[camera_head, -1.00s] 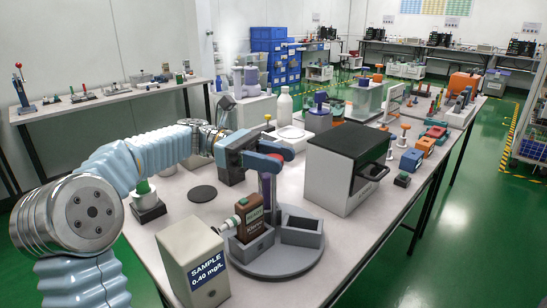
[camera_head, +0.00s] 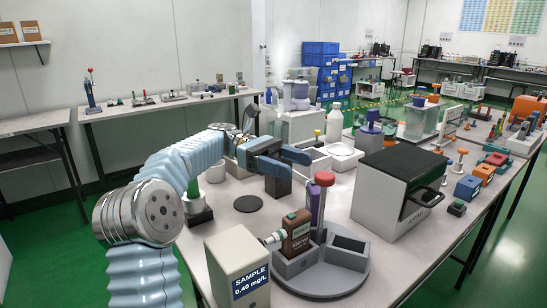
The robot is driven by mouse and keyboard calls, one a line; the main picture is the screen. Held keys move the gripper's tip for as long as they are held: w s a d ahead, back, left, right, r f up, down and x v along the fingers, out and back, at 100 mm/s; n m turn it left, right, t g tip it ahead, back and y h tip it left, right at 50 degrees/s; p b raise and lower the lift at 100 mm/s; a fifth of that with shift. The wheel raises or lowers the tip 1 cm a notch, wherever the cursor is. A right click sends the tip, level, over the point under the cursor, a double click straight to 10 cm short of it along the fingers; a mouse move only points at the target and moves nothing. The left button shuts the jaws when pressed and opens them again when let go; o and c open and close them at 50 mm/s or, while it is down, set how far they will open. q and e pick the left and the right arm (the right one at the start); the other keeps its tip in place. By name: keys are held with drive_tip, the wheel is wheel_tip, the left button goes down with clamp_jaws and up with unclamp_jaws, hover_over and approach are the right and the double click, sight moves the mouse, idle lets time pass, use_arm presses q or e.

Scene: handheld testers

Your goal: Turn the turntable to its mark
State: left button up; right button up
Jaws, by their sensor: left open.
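The turntable (camera_head: 345,282) is a round grey disc near the front of the table. My left gripper (camera_head: 301,163) is open and empty, with blue fingers pointing right. It is in the air up and left of the red knob, apart from it. I cannot make out a mark on the turntable or table. My right gripper is not in view.
A beige sample display box (camera_head: 235,268) stands close at the turntable's left. A black-topped white case (camera_head: 398,190) stands at its right rear. A flat black disc (camera_head: 248,204) lies to the left on bare tabletop. A white bottle (camera_head: 334,124) stands behind.

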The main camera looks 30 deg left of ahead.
use_arm(q)
drive_tip(key=shift+w+a, duration=0.2)
drive_tip(key=shift+a, duration=1.25)
drive_tip(key=shift+w+a, duration=0.2)
drive_tip(key=shift+a, duration=1.25)
